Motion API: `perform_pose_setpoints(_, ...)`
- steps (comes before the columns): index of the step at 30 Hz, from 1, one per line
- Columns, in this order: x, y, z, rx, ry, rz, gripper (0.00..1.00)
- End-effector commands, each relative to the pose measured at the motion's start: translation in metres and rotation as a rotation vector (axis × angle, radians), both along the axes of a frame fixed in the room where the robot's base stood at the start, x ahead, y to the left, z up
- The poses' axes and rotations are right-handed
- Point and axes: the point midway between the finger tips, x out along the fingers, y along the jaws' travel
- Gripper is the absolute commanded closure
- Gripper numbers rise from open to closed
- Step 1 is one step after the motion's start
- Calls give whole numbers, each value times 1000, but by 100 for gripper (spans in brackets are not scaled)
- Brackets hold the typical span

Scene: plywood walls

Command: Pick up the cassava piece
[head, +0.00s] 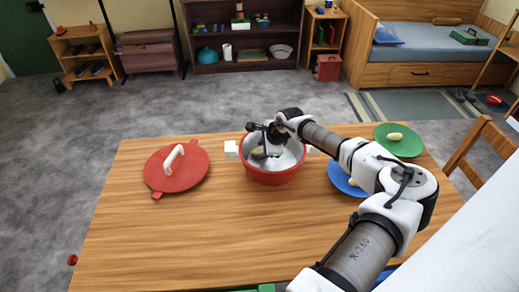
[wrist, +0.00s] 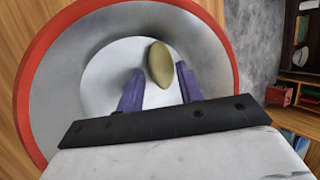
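A brownish-yellow oval piece (wrist: 160,64), which looks like the cassava piece, lies inside the red pot (wrist: 30,72) with a grey metal interior. In the head view the pot (head: 272,177) stands on the table, and the piece (head: 258,152) shows only in part beside my gripper. My gripper (wrist: 160,85) reaches down into the pot. Its two purple fingers are apart, with the piece between and just beyond their tips, nearer the right finger. I cannot tell whether that finger touches it. In the head view my gripper (head: 266,143) is dark and partly hides the pot's inside.
A red lid (head: 185,177) with a white handle lies left of the pot. At right are a green plate (head: 408,146) with a pale yellow piece (head: 395,136) and a blue plate (head: 340,184), partly behind my arm. The table's front left (head: 170,250) is clear.

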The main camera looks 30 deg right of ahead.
Motion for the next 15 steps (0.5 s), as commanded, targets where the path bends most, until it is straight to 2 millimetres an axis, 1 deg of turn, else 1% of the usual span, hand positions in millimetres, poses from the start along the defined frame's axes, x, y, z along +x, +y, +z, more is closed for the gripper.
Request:
perform_pose_setpoints(3, 8, 2, -11, 1, -1, -1, 64)
perform_pose_setpoints(6, 11, 2, -18, 0, 0, -1, 64)
perform_pose_setpoints(12, 11, 3, -21, 0, 1, 0, 64)
perform_pose_setpoints(13, 11, 3, -21, 0, 1, 0, 65)
perform_pose_setpoints(15, 11, 3, -22, 0, 1, 0, 74)
